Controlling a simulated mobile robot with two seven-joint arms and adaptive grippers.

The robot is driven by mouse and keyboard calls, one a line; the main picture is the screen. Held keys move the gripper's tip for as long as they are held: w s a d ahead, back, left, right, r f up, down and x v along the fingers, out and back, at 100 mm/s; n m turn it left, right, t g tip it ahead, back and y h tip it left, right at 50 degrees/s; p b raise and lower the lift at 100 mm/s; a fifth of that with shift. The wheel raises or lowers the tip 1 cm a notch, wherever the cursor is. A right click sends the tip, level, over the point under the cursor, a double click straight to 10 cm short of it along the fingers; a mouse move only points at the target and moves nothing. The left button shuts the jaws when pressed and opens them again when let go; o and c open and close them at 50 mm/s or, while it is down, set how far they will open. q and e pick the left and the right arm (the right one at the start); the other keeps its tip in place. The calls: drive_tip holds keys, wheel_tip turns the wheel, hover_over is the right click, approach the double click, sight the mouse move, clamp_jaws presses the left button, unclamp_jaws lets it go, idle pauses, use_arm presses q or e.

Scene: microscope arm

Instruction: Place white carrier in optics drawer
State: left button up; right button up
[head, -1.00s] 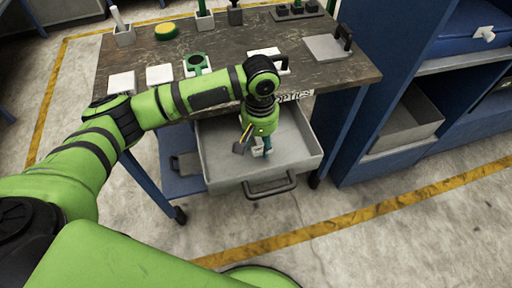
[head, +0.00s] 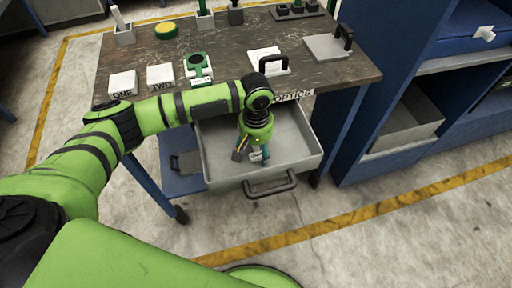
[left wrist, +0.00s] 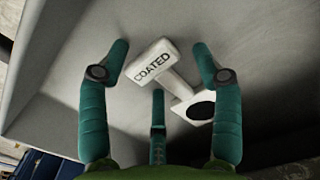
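The white carrier (left wrist: 165,72), marked COATED, shows in the left wrist view with a flat white end that has a dark round spot. It is inside the grey optics drawer (head: 220,160), which is pulled out under the table. My left gripper (head: 258,160) reaches down into the drawer; its teal fingers are spread around the carrier in the left wrist view (left wrist: 160,62), with gaps visible beside it. In the head view the gripper mostly hides the carrier. Whether the carrier rests fully on the drawer floor is hard to tell. My right gripper is not in view.
The worn table top (head: 235,40) carries white blocks marked ONE (head: 122,84) and TWO (head: 160,76), a green ring stand (head: 198,66), a white plate with a black handle (head: 268,60) and a grey plate (head: 325,47). A blue shelf unit (head: 385,75) stands right. The drawer's right part is empty.

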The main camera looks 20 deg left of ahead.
use_arm(q)
drive_tip(key=shift+r, duration=0.15)
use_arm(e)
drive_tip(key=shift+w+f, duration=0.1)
use_arm(q)
wheel_tip(320, 180, up, 12)
drive_tip(key=shift+w, duration=0.15)
idle(0.3)
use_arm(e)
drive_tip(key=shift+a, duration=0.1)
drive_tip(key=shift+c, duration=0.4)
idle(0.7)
